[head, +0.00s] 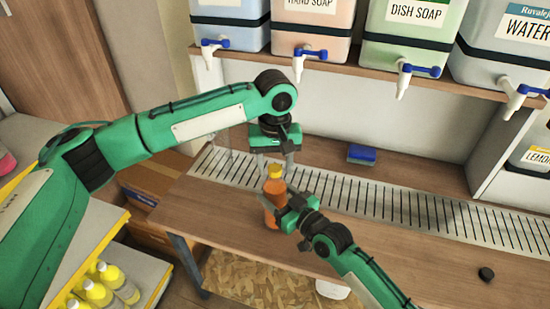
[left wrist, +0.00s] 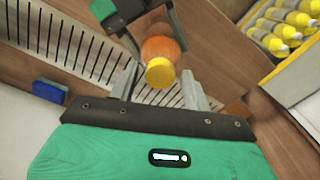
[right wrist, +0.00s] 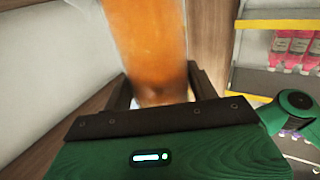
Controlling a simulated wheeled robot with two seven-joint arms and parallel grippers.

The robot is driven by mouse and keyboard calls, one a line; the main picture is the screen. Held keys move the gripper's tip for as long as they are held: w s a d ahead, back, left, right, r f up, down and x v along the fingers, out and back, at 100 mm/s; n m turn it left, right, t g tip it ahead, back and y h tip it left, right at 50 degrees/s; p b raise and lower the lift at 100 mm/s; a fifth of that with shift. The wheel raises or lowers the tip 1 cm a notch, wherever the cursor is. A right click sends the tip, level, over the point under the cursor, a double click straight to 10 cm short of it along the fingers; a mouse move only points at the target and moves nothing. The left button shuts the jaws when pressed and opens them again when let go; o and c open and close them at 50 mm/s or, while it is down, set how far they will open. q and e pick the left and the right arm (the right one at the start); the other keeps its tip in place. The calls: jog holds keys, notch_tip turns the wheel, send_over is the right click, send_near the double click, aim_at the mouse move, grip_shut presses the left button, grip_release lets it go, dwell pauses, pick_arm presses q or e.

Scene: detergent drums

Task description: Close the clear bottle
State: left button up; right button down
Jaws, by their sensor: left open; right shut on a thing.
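The clear bottle (head: 273,188) holds orange liquid and stands roughly upright over the wooden counter. A yellow cap (head: 275,171) sits at its top; I cannot tell whether it is screwed tight. My right gripper (head: 277,205) is shut on the bottle's body from the right, and the bottle fills the middle of the right wrist view (right wrist: 152,50). My left gripper (head: 272,160) is open just above the cap, pointing down. In the left wrist view the cap (left wrist: 160,72) lies between the left fingers, apart from both.
A slotted metal drain strip (head: 370,203) runs along the counter (head: 400,250). A blue sponge (head: 361,154) lies at the back, a small black cap (head: 486,273) at the right. Drums with taps stand on the shelf (head: 430,85) above.

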pick_arm(q)
jog(key=shift+c, duration=0.2)
jog(key=c, duration=1)
jog(key=m, duration=0.8)
jog(key=shift+m, duration=0.4)
jog(key=m, duration=0.4)
jog(key=shift+m, duration=0.3)
jog(key=m, duration=0.4)
jog(key=shift+m, duration=0.3)
jog(key=o, duration=1.1)
